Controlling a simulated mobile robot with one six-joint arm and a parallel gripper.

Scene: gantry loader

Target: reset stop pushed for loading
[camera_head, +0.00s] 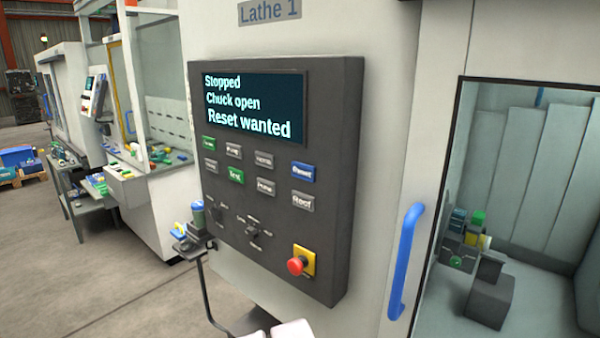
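The dark control panel (330,200) of Lathe 1 faces me at an angle. Its screen (255,105) reads "Stopped", "Chuck open", "Reset wanted". A blue button labelled Reset (302,172) is at the right of the upper button row. The red stop button (297,265) stands out from a yellow plate (308,258) at the panel's lower right. I cannot tell from this angle whether it is pressed in or released. My gripper is not in view.
Grey and green buttons (237,176) and small switches (253,230) share the panel. A blue door handle (404,262) and the lathe's open-looking window (530,180) are at right. A small side stand with a blue-green cylinder (198,214) is left of the panel. Floor (110,285) at lower left is clear.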

